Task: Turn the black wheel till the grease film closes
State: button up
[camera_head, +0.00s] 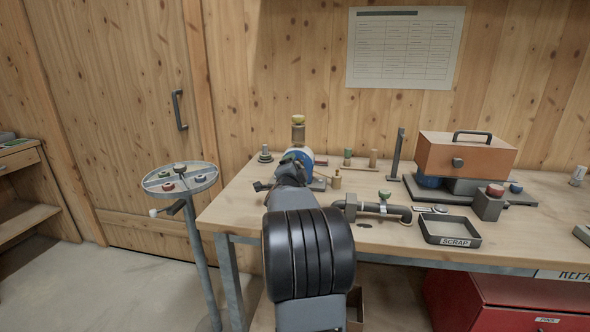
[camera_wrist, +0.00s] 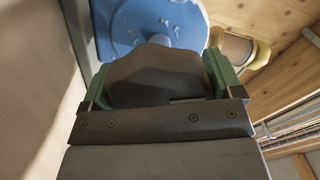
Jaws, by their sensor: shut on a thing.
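My gripper (camera_head: 293,158) is at the left part of the bench, against a blue and white rounded body (camera_head: 304,157). In the wrist view its green jaws (camera_wrist: 158,82) stand on both sides of a dark, rounded piece that I take for the black wheel (camera_wrist: 155,68); they are shut on it. Behind the wheel is a blue round face (camera_wrist: 150,14) with a short blue stub and a few pale flecks. I cannot tell whether these flecks are the grease film. My arm hides most of the wheel in the head view.
A round stand (camera_head: 180,178) with coloured knobs is left of the bench. A pipe with a green knob (camera_head: 384,195), a scrap tray (camera_head: 449,229) and an orange box (camera_head: 466,153) are to the right. A wooden wall closes the back. The front left bench corner is clear.

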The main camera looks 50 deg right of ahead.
jog(key=n+p, duration=0.2)
jog(key=n, duration=0.3)
jog(key=shift+w+r, duration=0.1)
jog(key=shift+r, duration=0.05)
jog(key=shift+n, duration=0.3)
dwell(0.4)
jog(key=o, duration=0.7)
jog(key=shift+a, duration=0.1)
jog(key=v, duration=1.3)
jog(key=shift+a, duration=0.3)
